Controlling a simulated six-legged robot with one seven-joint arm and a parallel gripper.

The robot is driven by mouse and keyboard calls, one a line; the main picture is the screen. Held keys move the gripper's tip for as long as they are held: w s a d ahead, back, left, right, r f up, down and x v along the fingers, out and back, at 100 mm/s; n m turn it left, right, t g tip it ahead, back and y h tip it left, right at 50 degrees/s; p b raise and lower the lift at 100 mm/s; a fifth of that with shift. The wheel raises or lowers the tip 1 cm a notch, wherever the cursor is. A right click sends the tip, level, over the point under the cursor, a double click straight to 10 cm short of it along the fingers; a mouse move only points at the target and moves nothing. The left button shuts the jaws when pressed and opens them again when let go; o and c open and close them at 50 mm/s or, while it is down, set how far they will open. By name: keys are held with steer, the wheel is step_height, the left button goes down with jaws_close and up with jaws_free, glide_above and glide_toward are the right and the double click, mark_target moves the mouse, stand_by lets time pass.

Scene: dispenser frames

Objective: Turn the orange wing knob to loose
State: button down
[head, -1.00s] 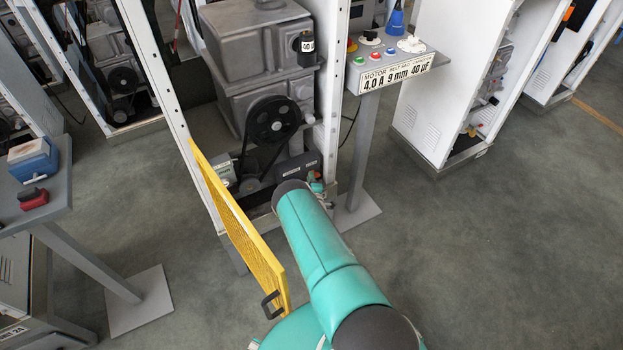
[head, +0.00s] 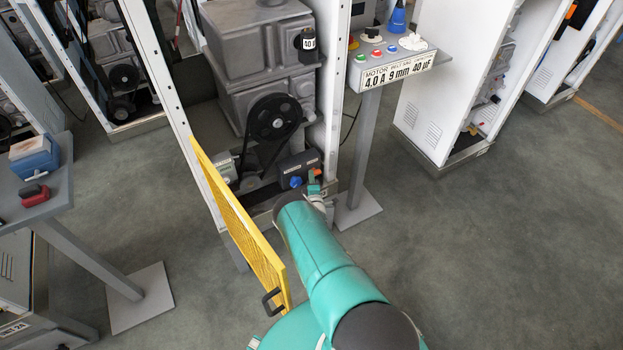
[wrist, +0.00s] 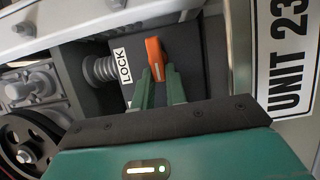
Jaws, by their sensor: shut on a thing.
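The orange wing knob (wrist: 155,58) sits on a dark block in the wrist view, next to a white label reading LOCK (wrist: 125,67). My gripper (wrist: 159,75) has its two green fingers on either side of the knob's near end and is shut on it. The knob's wing points nearly straight away from my wrist, leaning slightly left. In the head view my gripper (head: 315,188) is low at the cabinet's front right corner, at the end of my teal arm.
A blue knob (head: 296,182) sits on a dark box (head: 300,166) beside my gripper. A belt pulley (head: 273,119) is behind it. An open yellow mesh guard (head: 240,225) stands left of my arm. A control pedestal (head: 366,140) stands to the right.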

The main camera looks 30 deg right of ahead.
steer(key=c, duration=1.4)
jaws_free()
steer(key=shift+c, duration=0.2)
steer(key=shift+s, duration=0.1)
steer(key=v, duration=0.7)
steer(key=shift+s+a, duration=0.1)
steer(key=shift+s, duration=0.1)
